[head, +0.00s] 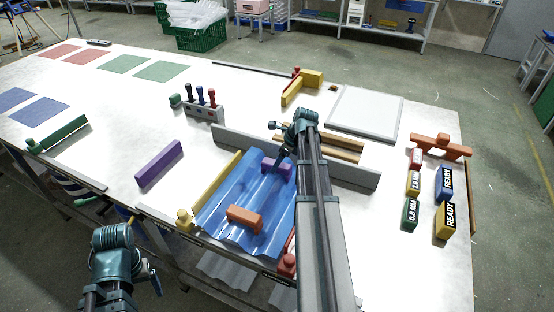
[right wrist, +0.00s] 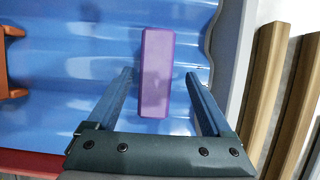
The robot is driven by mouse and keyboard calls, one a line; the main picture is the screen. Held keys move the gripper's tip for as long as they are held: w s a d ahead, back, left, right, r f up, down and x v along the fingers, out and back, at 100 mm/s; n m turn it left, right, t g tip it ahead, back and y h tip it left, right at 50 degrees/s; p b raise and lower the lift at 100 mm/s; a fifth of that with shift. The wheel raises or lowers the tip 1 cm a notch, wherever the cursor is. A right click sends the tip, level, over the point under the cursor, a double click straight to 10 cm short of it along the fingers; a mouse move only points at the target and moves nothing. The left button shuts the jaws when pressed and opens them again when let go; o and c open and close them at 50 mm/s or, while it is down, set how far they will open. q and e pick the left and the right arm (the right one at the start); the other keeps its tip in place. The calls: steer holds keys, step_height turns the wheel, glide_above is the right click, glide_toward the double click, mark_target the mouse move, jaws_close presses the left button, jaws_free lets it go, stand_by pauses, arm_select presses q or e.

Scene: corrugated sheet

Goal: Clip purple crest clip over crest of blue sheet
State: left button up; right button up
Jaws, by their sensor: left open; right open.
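The blue corrugated sheet (head: 221,200) lies on the table's front part, with crests running along it. The purple crest clip (head: 268,163) is at the far part of the sheet. It also shows in the right wrist view (right wrist: 155,72), upright in the picture over the sheet. My right gripper (head: 283,156) is open just above it; in the right wrist view the fingers (right wrist: 160,85) stand apart on either side of the clip's lower end, with gaps. Whether the clip is seated on a crest I cannot tell. My left gripper (head: 150,272) is off the table's front edge, apart from everything.
An orange clip (head: 245,217) sits on the sheet's near part. A yellow rail (head: 216,184) flanks the left side and a grey wall (head: 226,137) the back. A purple bar (head: 159,164) stands left of the sheet. Labelled blocks (head: 411,183) stand at right.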

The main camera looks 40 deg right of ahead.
arm_select(q)
step_height(320, 180, up, 11)
steer(key=p, duration=1)
arm_select(e)
steer(key=v, duration=1.2)
steer(key=shift+r+t, duration=0.15)
steer(key=shift+t, duration=0.15)
arm_select(q)
steer(key=shift+f, duration=0.1)
arm_select(e)
steer(key=shift+d, duration=0.1)
steer(key=b+x, duration=0.8)
steer(key=x, duration=0.1)
steer(key=b+x, duration=0.4)
steer(key=shift+s+d+f, duration=0.1)
steer(key=shift+s+f, duration=0.05)
steer(key=shift+f, duration=0.3)
steer(key=shift+b, duration=0.3)
arm_select(q)
step_height(320, 180, down, 12)
steer(key=shift+s+f, duration=0.15)
arm_select(e)
steer(key=shift+a, duration=0.2)
